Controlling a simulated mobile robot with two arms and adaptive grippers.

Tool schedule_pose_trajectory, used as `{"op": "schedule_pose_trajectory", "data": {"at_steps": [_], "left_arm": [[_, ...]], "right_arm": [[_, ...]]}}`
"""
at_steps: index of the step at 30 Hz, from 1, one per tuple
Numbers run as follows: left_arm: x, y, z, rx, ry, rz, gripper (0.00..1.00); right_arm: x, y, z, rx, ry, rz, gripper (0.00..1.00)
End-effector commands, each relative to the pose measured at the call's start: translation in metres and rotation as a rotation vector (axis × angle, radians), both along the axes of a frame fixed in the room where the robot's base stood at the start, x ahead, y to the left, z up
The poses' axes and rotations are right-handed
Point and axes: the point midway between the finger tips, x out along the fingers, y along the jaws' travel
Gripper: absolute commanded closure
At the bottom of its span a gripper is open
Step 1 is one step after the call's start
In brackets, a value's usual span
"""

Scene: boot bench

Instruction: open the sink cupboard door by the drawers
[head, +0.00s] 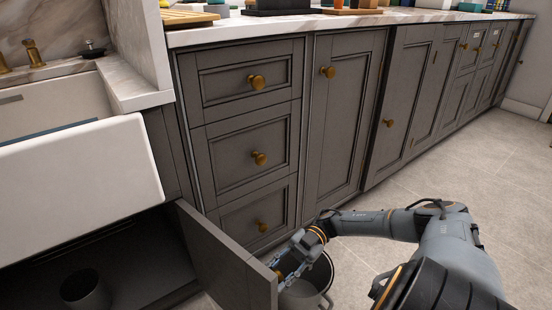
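The grey sink cupboard door (228,262) by the drawers stands swung out from the cabinet, its hinge side near the drawer stack. The dark cupboard inside (140,262) shows under the white sink. My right gripper (285,272) is at the free edge of the door, on its outer face, beside a small brass knob (278,275). Its fingertips are small and partly hidden by the door, so I cannot tell whether they are closed on the knob. My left gripper is not in view.
Another pot (86,291) sits inside the cupboard. Drawers with brass knobs (258,158) are right of the sink (80,180). The tiled floor (430,185) farther right is clear.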

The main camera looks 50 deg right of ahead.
Motion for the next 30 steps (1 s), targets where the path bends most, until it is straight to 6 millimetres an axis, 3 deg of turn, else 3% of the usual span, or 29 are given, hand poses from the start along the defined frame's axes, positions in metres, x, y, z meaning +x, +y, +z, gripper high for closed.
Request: {"op": "schedule_pose_trajectory", "data": {"at_steps": [5,6,9,20,30], "left_arm": [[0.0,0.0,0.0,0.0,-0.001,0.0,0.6],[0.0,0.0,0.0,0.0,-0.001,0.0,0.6],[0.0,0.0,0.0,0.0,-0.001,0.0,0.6],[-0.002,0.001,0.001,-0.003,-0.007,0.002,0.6],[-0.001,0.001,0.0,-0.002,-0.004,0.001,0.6]], "right_arm": [[-0.001,0.0,-0.002,-0.002,0.005,0.003,1.0],[-0.001,0.0,-0.002,-0.001,0.005,0.002,0.59],[-0.001,0.0,-0.001,-0.001,0.004,0.001,0.43],[0.0,-0.005,-0.001,-0.002,0.001,-0.003,0.43],[0.001,-0.056,-0.001,-0.002,0.001,-0.004,0.43]]}}
